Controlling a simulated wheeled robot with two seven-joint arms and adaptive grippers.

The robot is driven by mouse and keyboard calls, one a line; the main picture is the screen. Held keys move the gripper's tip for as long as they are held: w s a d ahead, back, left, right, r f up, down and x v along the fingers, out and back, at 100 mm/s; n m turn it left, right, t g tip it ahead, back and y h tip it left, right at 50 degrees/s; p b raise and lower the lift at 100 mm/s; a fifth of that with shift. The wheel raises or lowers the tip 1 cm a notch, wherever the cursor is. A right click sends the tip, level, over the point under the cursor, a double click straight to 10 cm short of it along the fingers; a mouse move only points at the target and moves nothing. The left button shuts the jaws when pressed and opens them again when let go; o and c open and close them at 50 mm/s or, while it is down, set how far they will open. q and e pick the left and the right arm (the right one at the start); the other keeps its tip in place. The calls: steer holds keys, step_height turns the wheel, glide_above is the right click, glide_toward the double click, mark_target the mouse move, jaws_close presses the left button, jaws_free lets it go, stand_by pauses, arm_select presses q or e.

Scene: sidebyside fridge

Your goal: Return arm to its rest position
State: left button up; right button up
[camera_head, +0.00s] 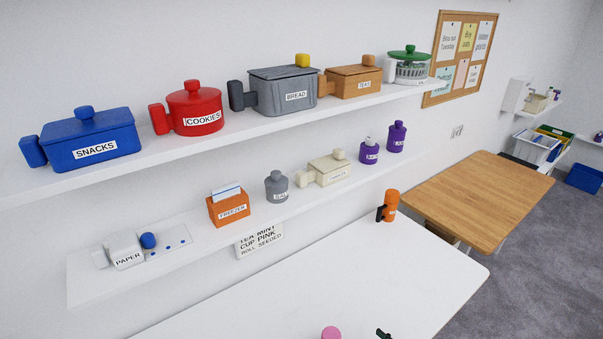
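The view takes in two white wall shelves, a white table and a wooden table. Whether my grippers are open or shut, or hold anything, does not show.
The upper shelf (228,136) holds a blue snacks box (75,135), red cookies pot (195,106), grey bread box (283,90) and others. The lower shelf (182,262) holds smaller containers. An orange bottle (390,207) stands on the white table (400,265). A pink object (331,333) shows at the bottom edge.

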steer(key=d+r+m+t+h, duration=0.25)
steer(key=d+m+h, duration=0.35)
steer(key=d+h, duration=0.4)
steer(key=s+d+f+m+g+h, duration=0.35)
steer(key=s+d+f+g, duration=0.35)
steer(key=s+d+f, duration=0.25)
steer(key=s+a+f+n+g+y, duration=0.1)
steer(key=s+a+f+g, duration=0.2)
steer(key=s, duration=0.5)
steer(key=s+a+f+n+g+y, duration=0.1)
steer(key=s+a+f+g+y, duration=0.2)
steer(key=s, duration=0.5)
steer(key=s+a+f+g, duration=0.1)
steer(key=s+f, duration=0.1)
steer(key=f, duration=1.3)
steer(key=s+a+f+g, duration=0.1)
steer(key=f, duration=1.4)
steer(key=s+f+n, duration=0.1)
steer(key=s+f, duration=1.5)
steer(key=s, duration=0.3)
steer(key=shift+g, duration=0.35)
steer(key=shift+f+h, duration=0.1)
steer(key=shift+h, duration=0.15)
